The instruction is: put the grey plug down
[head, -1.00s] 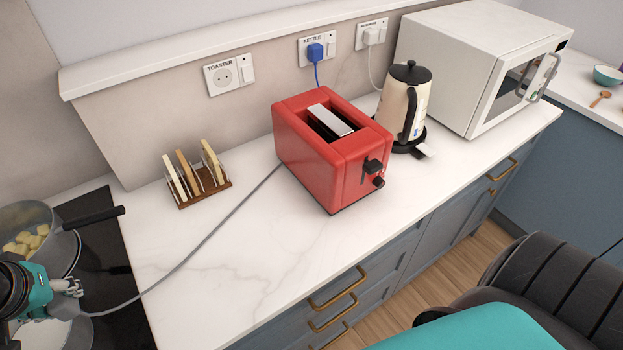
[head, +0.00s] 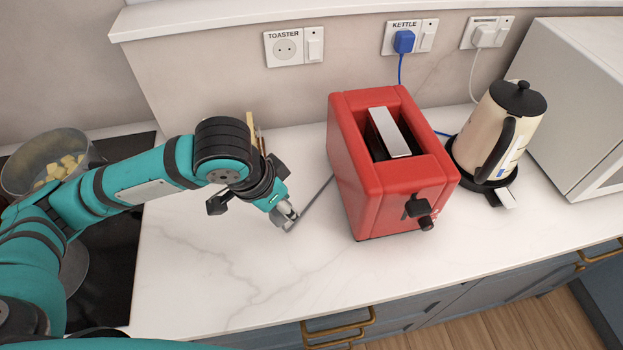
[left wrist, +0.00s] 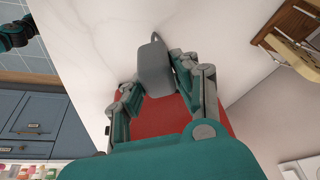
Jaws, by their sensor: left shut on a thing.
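My left gripper (head: 287,212) is low over the white counter, just left of the red toaster (head: 390,165). In the left wrist view, its fingers (left wrist: 158,92) are shut on the grey plug (left wrist: 155,68), one on each side. The grey cord runs from the plug and shows in the head view (head: 318,200) leading toward the toaster. The plug is mostly hidden by the gripper in the head view. I cannot tell whether it touches the counter. The TOASTER socket (head: 285,48) on the wall is empty.
The toast rack (left wrist: 292,32) is behind my left gripper, mostly hidden in the head view. The blue plug (head: 404,41) sits in the KETTLE socket. The kettle (head: 500,135) stands right of the toaster. The counter (head: 220,265) in front of my left gripper is clear.

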